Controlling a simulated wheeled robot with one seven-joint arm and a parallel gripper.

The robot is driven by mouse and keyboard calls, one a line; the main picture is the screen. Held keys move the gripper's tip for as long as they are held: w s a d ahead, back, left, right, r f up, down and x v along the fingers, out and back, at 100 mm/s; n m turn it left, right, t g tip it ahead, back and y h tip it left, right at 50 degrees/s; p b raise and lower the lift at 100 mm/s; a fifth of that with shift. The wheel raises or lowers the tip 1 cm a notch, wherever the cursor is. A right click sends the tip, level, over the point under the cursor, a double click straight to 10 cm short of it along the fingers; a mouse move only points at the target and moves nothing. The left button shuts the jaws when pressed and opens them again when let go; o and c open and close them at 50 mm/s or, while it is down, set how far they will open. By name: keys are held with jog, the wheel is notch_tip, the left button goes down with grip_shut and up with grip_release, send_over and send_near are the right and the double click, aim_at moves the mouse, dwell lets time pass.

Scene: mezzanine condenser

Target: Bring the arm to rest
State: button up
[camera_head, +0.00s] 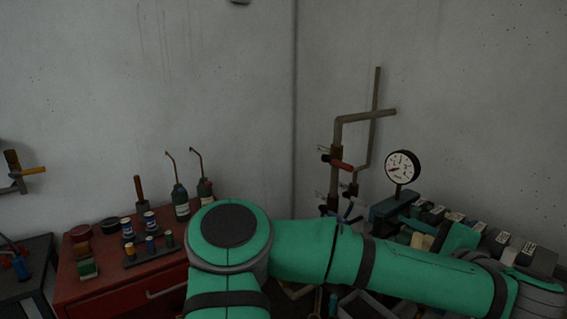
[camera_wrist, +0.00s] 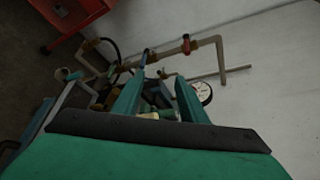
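My green arm crosses the lower part of the head view, bent at a round joint and reaching to the right edge. My gripper (camera_wrist: 160,82) shows in the wrist view as two green fingers standing apart, with nothing held between them. Beyond the fingers are pipework (camera_wrist: 205,42) with a red-handled valve and a round dial gauge (camera_wrist: 203,92). I cannot tell how far the fingertips are from these.
A red cabinet (camera_head: 120,286) at the left carries bottles, tins and small spools. Pipes (camera_head: 337,150) and the gauge (camera_head: 402,167) stand near the wall corner. Several labelled grey boxes (camera_head: 500,240) sit at the right, close to my arm. The upper space before the walls is clear.

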jog(key=s+d+f+g+h, duration=0.1)
jog(key=s+d+f+h, duration=0.1)
jog(key=d+f+h, duration=0.1)
jog(key=s+d+f+g+h, duration=0.2)
jog(key=s+d+f+h, duration=0.1)
jog(key=d, duration=0.5)
jog(key=s+d+f+g+h, duration=0.2)
jog(key=s+d+f+h, duration=0.1)
jog(key=d+f+h, duration=0.1)
jog(key=shift+d+f, duration=0.75)
jog(key=shift+f, duration=0.2)
jog(key=s+d+n+g+h, duration=0.1)
jog(key=s+d+n+h, duration=0.3)
jog(key=h, duration=0.3)
jog(key=s+a+f+n+t+y, duration=0.35)
jog(key=a+f+n, duration=0.55)
jog(key=a, duration=0.4)
jog(key=s+a+f+n+t+y, duration=0.2)
jog(key=a+f+n+t+y, duration=0.25)
jog(key=a+f+n, duration=0.55)
jog(key=s+a+f+y, duration=0.2)
jog(key=s+a+f, duration=0.2)
jog(key=s+a, duration=0.7)
jog(key=s+a+f+m+g+y, duration=0.1)
jog(key=s+a+f+y, duration=0.2)
jog(key=s+a, duration=0.9)
jog(key=shift+s+a+f+m+y, duration=0.2)
jog(key=shift+s+f+m+y, duration=0.1)
jog(key=shift+s+f, duration=0.3)
